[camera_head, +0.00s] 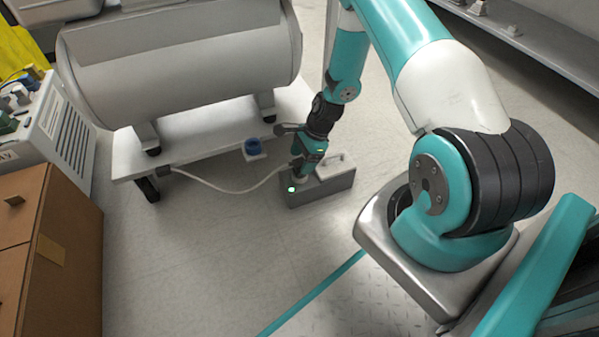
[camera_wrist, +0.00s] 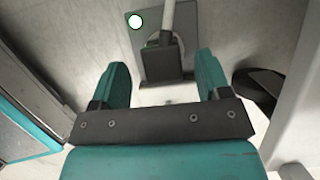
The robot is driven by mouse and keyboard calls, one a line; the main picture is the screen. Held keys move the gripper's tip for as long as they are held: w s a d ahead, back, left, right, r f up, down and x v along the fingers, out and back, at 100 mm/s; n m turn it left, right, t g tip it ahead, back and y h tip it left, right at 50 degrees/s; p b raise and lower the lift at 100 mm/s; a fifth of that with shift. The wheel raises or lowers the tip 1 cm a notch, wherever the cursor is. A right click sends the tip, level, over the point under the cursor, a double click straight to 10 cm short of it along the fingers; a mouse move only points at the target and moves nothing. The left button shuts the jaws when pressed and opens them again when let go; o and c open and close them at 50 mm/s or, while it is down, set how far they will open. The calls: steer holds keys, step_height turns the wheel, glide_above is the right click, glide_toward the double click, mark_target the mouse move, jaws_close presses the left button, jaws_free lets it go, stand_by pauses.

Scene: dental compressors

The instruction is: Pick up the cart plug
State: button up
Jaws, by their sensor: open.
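A pale cable (camera_head: 225,188) runs from the white cart (camera_head: 195,140) to a grey box (camera_head: 325,190) with a green light on the floor. In the head view the plug is mostly hidden by my gripper (camera_head: 298,169). In the wrist view my gripper (camera_wrist: 164,78) is open, with its two fingers apart on either side of the line to the plug. Nothing shows held between them.
The cart carries a large grey tank (camera_head: 180,60). A brown cabinet (camera_head: 50,255) stands at the left. The floor (camera_head: 200,260) in front of the box is clear.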

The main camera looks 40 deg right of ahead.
mark_target(300, 162)
steer(key=b+x, duration=0.2)
steer(key=x, duration=0.2)
steer(key=shift+w, duration=0.1)
steer(key=shift+r, duration=0.15)
steer(key=shift+c, duration=0.4)
steer(key=c, duration=1)
steer(key=shift+o, duration=0.2)
steer(key=shift+r, duration=0.1)
